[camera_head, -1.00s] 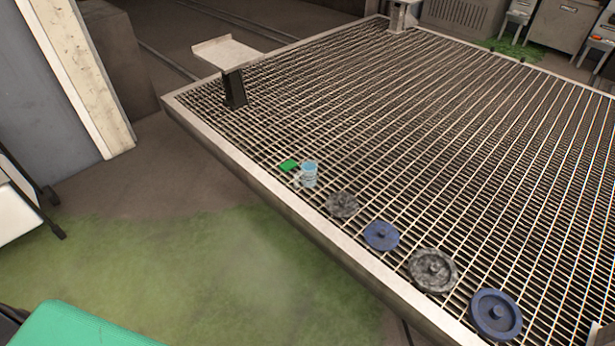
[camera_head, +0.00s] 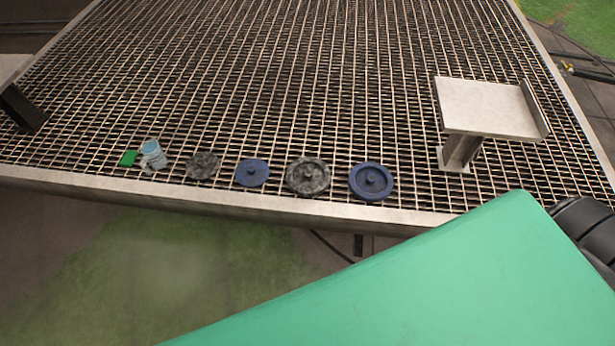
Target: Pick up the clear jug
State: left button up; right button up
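The clear jug (camera_head: 152,153), pale bluish and see-through, stands upright on the metal grating (camera_head: 300,90) near its front edge, at the left of the head view. A small flat green piece (camera_head: 128,158) lies just left of it. What lies at the jug's lower front is too small to make out. Neither of my grippers shows in this view.
A raised pale stand (camera_head: 488,108) is at right. Another stand (camera_head: 20,105) is at the left edge. The grating behind the row is clear.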

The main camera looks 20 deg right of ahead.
aim_at(152, 159)
jog(key=i+j, duration=0.1)
jog(key=i, duration=0.9)
